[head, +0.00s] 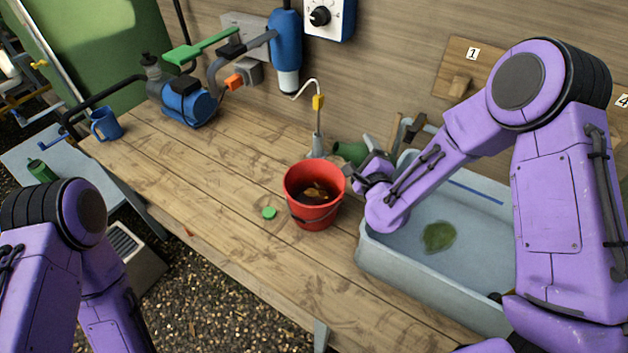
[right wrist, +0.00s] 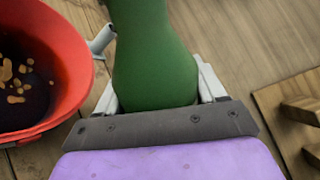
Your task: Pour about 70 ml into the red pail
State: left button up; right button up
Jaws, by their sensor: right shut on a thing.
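The red pail (head: 300,211) stands on the wooden bench, left of the grey tub. It holds dark liquid with yellow-brown pieces on it, and its rim also shows in the right wrist view (right wrist: 78,60). My right gripper (head: 366,168) is shut on a green bottle (head: 350,152), just right of and behind the pail. In the right wrist view the bottle (right wrist: 150,50) lies between the two fingers (right wrist: 158,92), beside the pail; its mouth is out of that view. The bottle looks tilted in the head view; no stream shows. My left gripper is out of view.
A small green cap (head: 269,213) lies left of the pail. A thin bent spout (head: 318,125) stands behind it. The grey tub (head: 400,268) holds water and a green patch.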

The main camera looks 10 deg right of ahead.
jog(key=shift+a+f+m+b, duration=0.35)
jog(key=shift+f+m+b, duration=0.25)
jog(key=shift+m+b, duration=0.4)
jog(key=m, duration=0.1)
jog(key=a+m+b, duration=0.1)
jog(key=shift+w+r+m+t+y+b, duration=0.15)
jog(key=shift+r+m+t+y+b, duration=0.15)
jog(key=shift+r, duration=0.1)
jog(key=shift+d+f+m+b, duration=0.2)
jog(key=shift+f+m+b, duration=0.4)
jog(key=shift+b, duration=0.4)
jog(key=shift+d+r+m, duration=0.15)
jog(key=shift+r+m, duration=0.35)
jog(key=shift+m, duration=0.1)
jog(key=shift+d+r+m+t+b, duration=0.25)
jog(key=shift+r+m+b, duration=0.35)
jog(key=shift+m, duration=0.6)
jog(key=shift+r+m+y+b, duration=0.35)
jog(key=shift+r+m, duration=0.5)
jog(key=shift+m, duration=0.25)
